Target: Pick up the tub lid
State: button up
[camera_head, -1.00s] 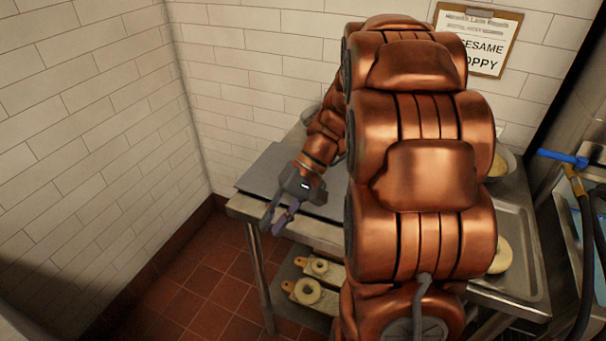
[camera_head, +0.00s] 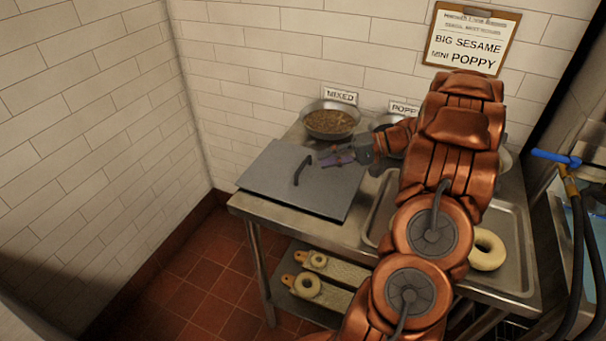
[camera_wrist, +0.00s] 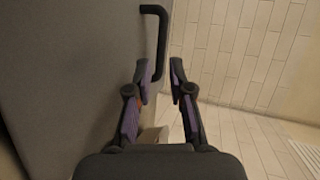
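The tub lid (camera_head: 265,185) is a flat grey rectangular plate lying level at the left end of the steel table, with a dark bar handle (camera_head: 302,170) standing up from it. In the wrist view the lid (camera_wrist: 60,70) fills the left side, and its dark handle (camera_wrist: 163,40) reaches down toward the gap between my fingers. My gripper (camera_head: 328,157) is low over the lid's back right part, fingers pointing left toward the handle. The fingers (camera_wrist: 161,74) are apart with nothing held. Whether the handle's near end is between the fingertips or just beyond them is unclear.
A bowl of mixed seeds (camera_head: 332,122) stands behind the lid, and a poppy bowl (camera_head: 388,124) is partly hidden by my arm. A steel tray (camera_head: 515,270) with a bagel (camera_head: 487,250) is at right. Boards with bagels (camera_head: 308,286) sit on the lower shelf. Tiled walls close in the left and back.

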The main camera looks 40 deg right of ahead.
aim_at(304, 163)
jog(key=p+x, duration=0.2)
jog(key=x, duration=0.3)
jog(key=shift+w+a, duration=0.1)
jog(key=shift+a, duration=0.35)
jog(key=shift+w+a+f, duration=0.3)
jog(key=shift+w+a, duration=0.05)
jog(key=shift+c, duration=0.2)
grip_shut()
